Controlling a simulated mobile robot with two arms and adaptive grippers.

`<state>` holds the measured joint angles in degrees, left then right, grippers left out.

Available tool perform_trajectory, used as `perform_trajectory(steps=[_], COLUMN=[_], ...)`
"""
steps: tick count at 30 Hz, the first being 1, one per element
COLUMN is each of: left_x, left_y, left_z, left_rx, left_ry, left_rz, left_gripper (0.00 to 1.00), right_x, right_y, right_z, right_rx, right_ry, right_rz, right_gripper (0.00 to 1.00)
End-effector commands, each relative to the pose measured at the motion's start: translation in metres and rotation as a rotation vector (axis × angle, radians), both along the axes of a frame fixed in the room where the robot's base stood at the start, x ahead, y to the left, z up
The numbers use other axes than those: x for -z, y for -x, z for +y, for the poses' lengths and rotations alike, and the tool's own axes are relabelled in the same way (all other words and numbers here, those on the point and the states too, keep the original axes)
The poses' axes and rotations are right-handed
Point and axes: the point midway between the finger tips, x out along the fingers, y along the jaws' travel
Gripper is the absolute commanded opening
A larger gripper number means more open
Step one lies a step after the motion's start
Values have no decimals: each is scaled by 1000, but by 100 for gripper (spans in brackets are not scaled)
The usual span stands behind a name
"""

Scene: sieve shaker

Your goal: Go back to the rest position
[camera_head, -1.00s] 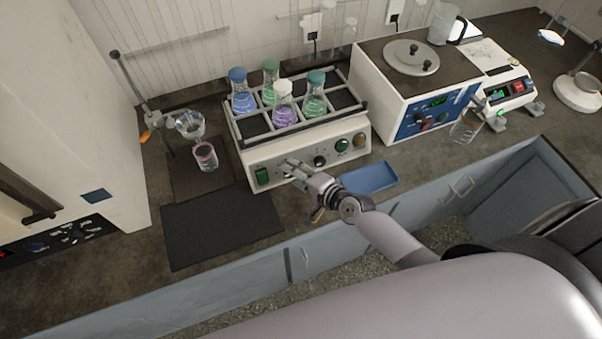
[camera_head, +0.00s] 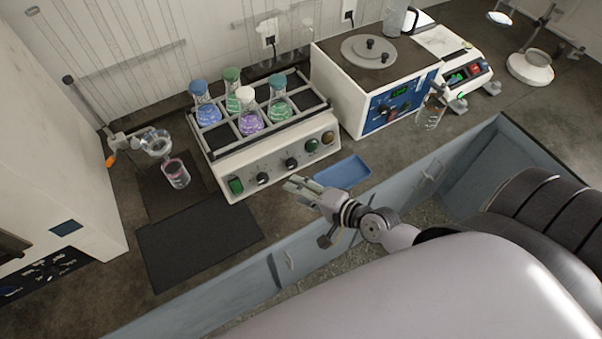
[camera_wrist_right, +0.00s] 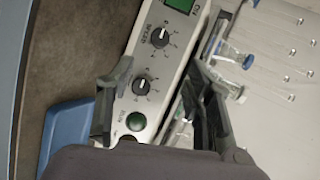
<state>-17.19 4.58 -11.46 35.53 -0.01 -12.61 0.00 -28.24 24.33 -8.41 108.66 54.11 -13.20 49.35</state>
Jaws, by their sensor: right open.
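My right gripper (camera_head: 296,188) is open and empty in the head view. It hovers in front of the shaker (camera_head: 268,162), near the blue tray (camera_head: 343,171). In the right wrist view the two fingers of my right gripper (camera_wrist_right: 160,105) stand apart, with the shaker's front panel (camera_wrist_right: 150,60) and its knobs between and beyond them. No object is between the fingers. My left gripper is not in view.
Several capped flasks (camera_head: 249,116) stand in the shaker's rack. A beaker of pink liquid (camera_head: 176,174) sits under a clamped funnel (camera_head: 155,145). A dark mat (camera_head: 200,240) lies at the front left. A white-and-blue device (camera_head: 375,85) and a balance (camera_head: 467,80) stand to the right.

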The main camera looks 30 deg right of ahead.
Motion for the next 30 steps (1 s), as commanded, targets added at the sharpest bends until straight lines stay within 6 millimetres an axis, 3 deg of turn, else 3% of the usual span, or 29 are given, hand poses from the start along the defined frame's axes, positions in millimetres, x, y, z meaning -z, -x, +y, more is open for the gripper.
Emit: perform_trajectory(steps=[10, 14, 17, 21, 24, 30], left_x=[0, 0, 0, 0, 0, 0], left_y=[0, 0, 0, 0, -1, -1], left_z=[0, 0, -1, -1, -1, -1], left_rx=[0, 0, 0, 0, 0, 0], left_ry=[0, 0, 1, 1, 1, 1], left_rz=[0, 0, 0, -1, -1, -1], left_gripper=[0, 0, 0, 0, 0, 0], right_x=[0, -2, -5, -9, -12, -19], right_y=[0, 5, 18, 48, 69, 100], right_z=[0, 12, 35, 60, 59, 40], right_rx=[0, -57, -186, -440, -593, -775], right_ry=[1, 52, 179, 481, 691, 958], right_rz=[1, 1, 6, 21, 52, 141], right_gripper=[48, 48, 48, 48, 48, 48])
